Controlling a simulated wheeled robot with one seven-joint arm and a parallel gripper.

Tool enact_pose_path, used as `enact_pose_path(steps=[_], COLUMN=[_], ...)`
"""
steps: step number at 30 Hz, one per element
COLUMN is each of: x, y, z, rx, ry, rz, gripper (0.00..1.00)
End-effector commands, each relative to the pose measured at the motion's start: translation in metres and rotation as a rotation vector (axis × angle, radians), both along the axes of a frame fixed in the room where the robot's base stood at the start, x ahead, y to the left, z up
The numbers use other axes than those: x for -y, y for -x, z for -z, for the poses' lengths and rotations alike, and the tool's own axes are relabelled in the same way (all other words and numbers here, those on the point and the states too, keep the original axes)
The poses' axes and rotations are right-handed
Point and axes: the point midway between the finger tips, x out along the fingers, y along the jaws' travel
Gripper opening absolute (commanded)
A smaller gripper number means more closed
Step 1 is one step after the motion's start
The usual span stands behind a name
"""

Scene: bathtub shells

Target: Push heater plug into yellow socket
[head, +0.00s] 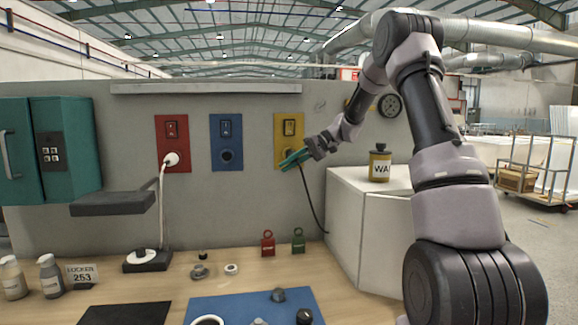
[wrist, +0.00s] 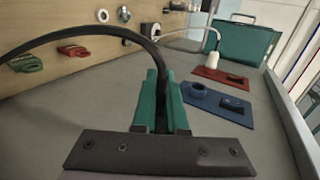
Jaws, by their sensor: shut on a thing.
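The yellow socket plate (head: 289,132) is on the grey wall, right of the blue one. My gripper (head: 293,160) has green fingers and is in front of the lower part of the yellow plate, hiding its round hole. The fingers are shut on the dark heater plug (wrist: 162,112), which shows as a narrow black strip between them in the wrist view. A black cable (head: 314,207) hangs from the plug and arcs left in the wrist view. I cannot tell whether the plug touches the socket. The yellow plate is not visible in the wrist view.
The blue socket plate (head: 226,142) has an empty round hole. The red plate (head: 172,135) holds a white plug (head: 171,159) with a white cable. A white block (head: 352,215) with a yellow jar (head: 380,165) stands right. Two padlocks (head: 268,245) stand on the bench below.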

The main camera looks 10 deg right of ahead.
Motion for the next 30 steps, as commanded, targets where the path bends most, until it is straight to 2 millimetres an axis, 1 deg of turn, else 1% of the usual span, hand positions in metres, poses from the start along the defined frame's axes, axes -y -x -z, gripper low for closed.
enact_pose_path(steps=[22, 23, 24, 25, 30], x=[0.000, 0.000, 0.000, 0.000, 0.000], y=[-0.018, -0.018, -0.018, -0.018, -0.018], z=[0.000, 0.000, 0.000, 0.000, 0.000], rx=[0.002, 0.002, 0.002, 0.002, 0.001], ry=[0.000, 0.000, 0.000, 0.000, 0.000], rz=[0.000, 0.000, 0.000, 0.000, 0.000], gripper=[0.00, 0.17, 0.33, 0.44, 0.45])
